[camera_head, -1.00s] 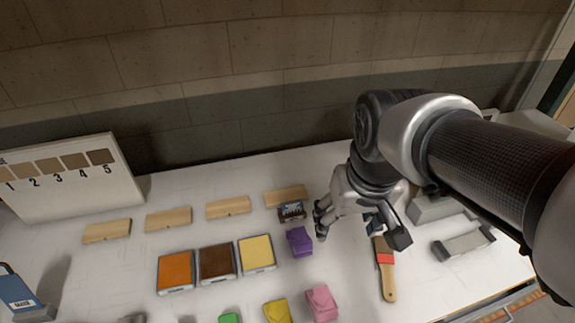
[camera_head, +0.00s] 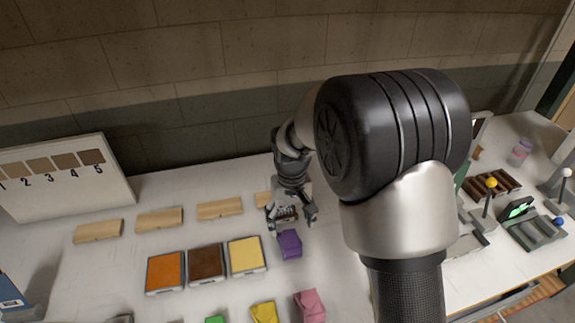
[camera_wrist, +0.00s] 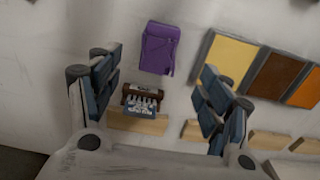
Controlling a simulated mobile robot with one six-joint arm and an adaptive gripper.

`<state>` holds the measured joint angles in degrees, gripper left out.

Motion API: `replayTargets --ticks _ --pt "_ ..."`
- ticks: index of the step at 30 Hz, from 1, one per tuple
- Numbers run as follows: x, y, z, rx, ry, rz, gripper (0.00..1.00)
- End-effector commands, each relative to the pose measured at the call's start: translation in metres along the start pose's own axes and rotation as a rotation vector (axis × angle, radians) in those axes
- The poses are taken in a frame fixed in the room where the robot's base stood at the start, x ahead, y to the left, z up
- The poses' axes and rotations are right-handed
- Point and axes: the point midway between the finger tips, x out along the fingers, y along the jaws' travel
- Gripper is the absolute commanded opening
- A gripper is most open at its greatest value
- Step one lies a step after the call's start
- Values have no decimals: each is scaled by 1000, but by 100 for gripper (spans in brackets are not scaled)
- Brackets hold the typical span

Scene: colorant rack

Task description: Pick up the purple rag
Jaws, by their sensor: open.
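The purple rag (camera_head: 289,244) is a small folded bundle on the white table, right of the yellow tray. In the wrist view the purple rag (camera_wrist: 159,48) lies flat beyond the fingertips, between the lines of the two fingers. My gripper (camera_head: 291,213) is open and empty, above the table just behind the rag. In the wrist view my gripper's fingers (camera_wrist: 158,92) are spread wide, with a small dark brush-like item (camera_wrist: 143,101) between them on the table. The rag is apart from the fingers.
Orange (camera_head: 165,272), brown (camera_head: 206,263) and yellow (camera_head: 245,255) trays sit left of the rag. Wooden blocks (camera_head: 160,219) line up behind. Pink (camera_head: 309,305) and yellow (camera_head: 263,312) rags lie in front. Lever devices (camera_head: 528,226) stand at the right. My arm hides the table's right middle.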

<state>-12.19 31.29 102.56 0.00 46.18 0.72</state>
Motion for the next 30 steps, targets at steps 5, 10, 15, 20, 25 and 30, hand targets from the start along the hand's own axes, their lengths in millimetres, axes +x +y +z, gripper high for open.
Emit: replayTargets --ticks 5,10,15,20,25,30 --pt "39 0 1 0 -2 0 72" --pt "54 0 0 0 0 0 72" --pt "62 0 -1 0 -1 0 72" --pt "85 0 -4 0 -1 0 72" --pt "107 0 -5 0 -1 0 72" --pt "107 0 -5 0 1 0 72"
